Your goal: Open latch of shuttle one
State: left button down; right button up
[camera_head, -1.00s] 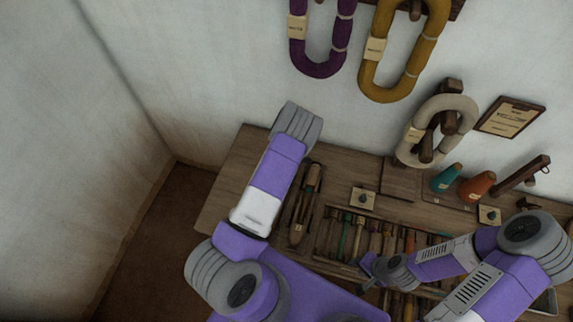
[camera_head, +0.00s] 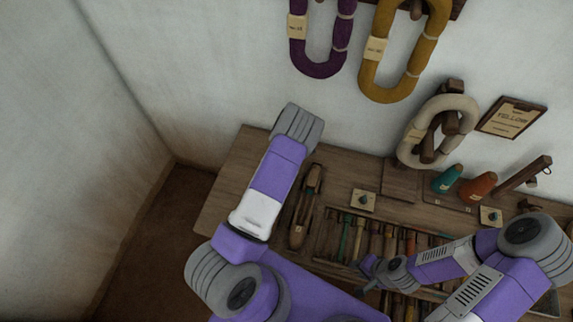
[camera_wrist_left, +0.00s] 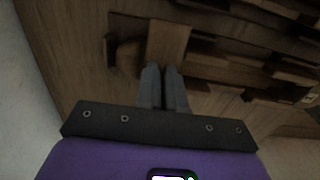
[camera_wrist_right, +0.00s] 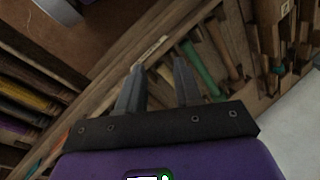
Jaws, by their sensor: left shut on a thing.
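A long boat-shaped wooden shuttle (camera_head: 299,234) lies on the bench just right of my left forearm in the head view. Its latch is too small to make out. My left gripper is hidden in the head view. In the left wrist view my left gripper (camera_wrist_left: 164,72) has its fingers close together on a brown wooden piece (camera_wrist_left: 167,42); I cannot tell which part this is. My right gripper (camera_head: 368,276) is over the rack of tools. In the right wrist view my right gripper (camera_wrist_right: 158,72) has its fingers apart with nothing held between them.
The wooden bench (camera_head: 233,165) stands against the wall. A tool rack (camera_head: 322,228), a teal cone (camera_head: 447,178) and an orange cone (camera_head: 477,187) are on it. Yarn hanks, one purple (camera_head: 322,69) and one mustard (camera_head: 384,93), hang above. The bench's left end is clear.

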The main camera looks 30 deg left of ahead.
dwell(0.3)
pick_arm(q)
jog(key=c, duration=1.2)
grip_release()
jog(key=shift+c, duration=0.2)
jog(key=shift+r, duration=0.15)
pick_arm(e)
jog(key=shift+r, duration=0.1)
